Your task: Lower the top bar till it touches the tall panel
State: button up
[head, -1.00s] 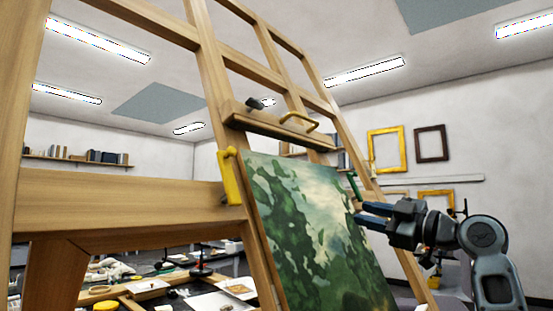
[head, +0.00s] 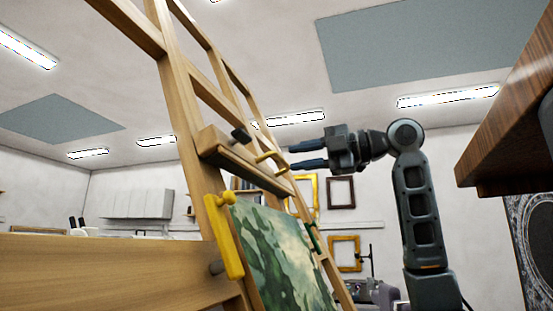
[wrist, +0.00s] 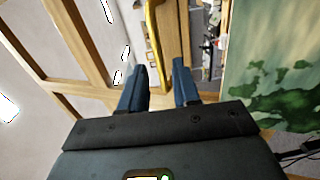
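The top bar (head: 230,156) is a wooden crosspiece on the easel, with a black knob (head: 241,136) and a brass handle (head: 268,156). The tall panel (head: 278,258), painted with green foliage, stands below it, with a gap between its top edge and the bar. My gripper (head: 293,157) is level with the handle, fingers pointing left at it. In the wrist view the fingers (wrist: 158,66) are apart, and the handle (wrist: 153,35) shows between and just ahead of their tips. The panel (wrist: 265,75) fills the right side there. I cannot tell whether the fingers touch the handle.
A yellow clamp (head: 226,238) sits at the panel's left edge and a green clamp (head: 314,238) at its right. The easel's uprights and rails surround the bar. A dark wooden edge (head: 500,135) juts in at the right. Picture frames (head: 341,192) hang on the far wall.

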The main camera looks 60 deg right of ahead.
aim_at(282, 161)
jog(key=w, duration=0.3)
jog(key=w+p, duration=0.1)
jog(key=shift+w+a+f, duration=0.2)
jog(key=shift+w+a, duration=0.15)
jog(key=shift+w, duration=0.05)
grip_shut()
